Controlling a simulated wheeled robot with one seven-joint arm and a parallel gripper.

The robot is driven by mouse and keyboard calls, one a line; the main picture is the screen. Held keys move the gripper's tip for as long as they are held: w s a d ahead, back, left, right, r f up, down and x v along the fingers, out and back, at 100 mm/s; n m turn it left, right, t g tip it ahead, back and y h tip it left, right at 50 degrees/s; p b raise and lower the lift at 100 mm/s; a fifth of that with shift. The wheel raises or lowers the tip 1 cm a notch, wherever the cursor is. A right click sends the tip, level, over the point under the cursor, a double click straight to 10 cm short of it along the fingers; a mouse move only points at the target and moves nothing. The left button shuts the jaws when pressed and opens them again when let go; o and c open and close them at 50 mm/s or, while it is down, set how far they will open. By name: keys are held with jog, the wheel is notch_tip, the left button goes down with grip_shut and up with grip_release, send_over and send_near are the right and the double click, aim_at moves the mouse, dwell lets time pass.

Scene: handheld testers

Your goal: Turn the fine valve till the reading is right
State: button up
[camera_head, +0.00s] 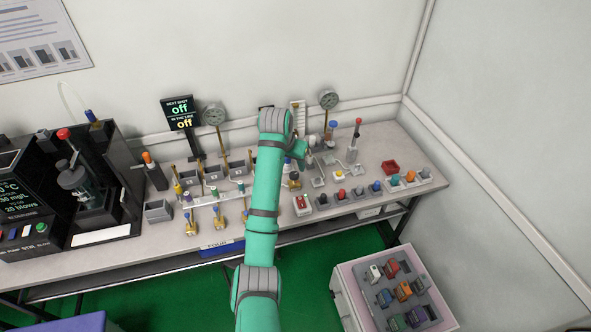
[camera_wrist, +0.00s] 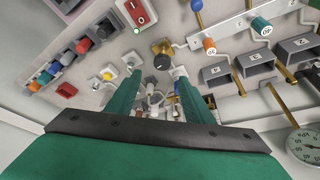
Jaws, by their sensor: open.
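My gripper (camera_wrist: 156,82) is open, its two green fingers apart and pointing down at the bench. In the head view my gripper (camera_head: 301,150) hangs over the bench's right half, partly hidden by my arm. A brass valve with a black knob (camera_wrist: 162,62) sits just beyond the fingertips in the wrist view, not between them. I cannot tell which knob is the fine valve. Small fittings (camera_wrist: 152,100) show between the fingers, partly hidden. Round dial gauges stand at the back, a left one (camera_head: 214,115) and a right one (camera_head: 329,99); their needles are too small to read.
A black display (camera_head: 181,112) reads "off" on both lines. A red rocker switch (camera_head: 302,203) and a row of coloured knobs (camera_head: 357,191) lie right of my arm. A pink cart (camera_head: 347,290) stands in front.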

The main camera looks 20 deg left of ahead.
aim_at(294, 175)
jog(key=x, duration=0.6)
jog(key=shift+s+a+f, duration=0.3)
jog(key=shift+f, duration=0.1)
jog(key=shift+w+d+f, duration=0.1)
jog(key=shift+w+f, duration=0.3)
jog(key=shift+f, duration=0.15)
jog(key=shift+c, duration=0.5)
jog(key=c, duration=0.9)
